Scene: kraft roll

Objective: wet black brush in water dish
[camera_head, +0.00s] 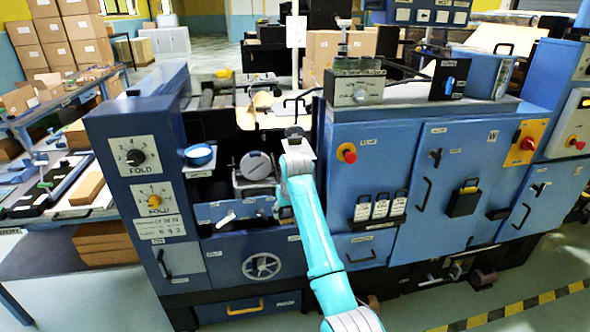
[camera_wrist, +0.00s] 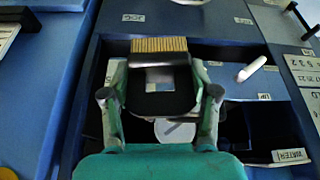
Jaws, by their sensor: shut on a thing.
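The black brush (camera_wrist: 160,103) has a dark body and a band of tan bristles (camera_wrist: 158,45). In the wrist view my gripper (camera_wrist: 160,92) is shut on it, one finger on each side. In the head view my gripper (camera_head: 295,143) is above the machine's open middle bay, with the dark brush (camera_head: 293,131) at its end. The blue water dish (camera_head: 200,155) sits on a small ledge by the left FOLD column, left of my gripper and apart from the brush. The dish is not visible in the wrist view, but a WATER label (camera_wrist: 290,155) shows at lower right.
The FOLD column (camera_head: 148,180) stands left of the dish. A round metal canister (camera_head: 256,166) is in the bay between dish and gripper. A blue cabinet (camera_head: 335,200) is close on the right. A lever panel (camera_head: 235,210) crosses the bay's front.

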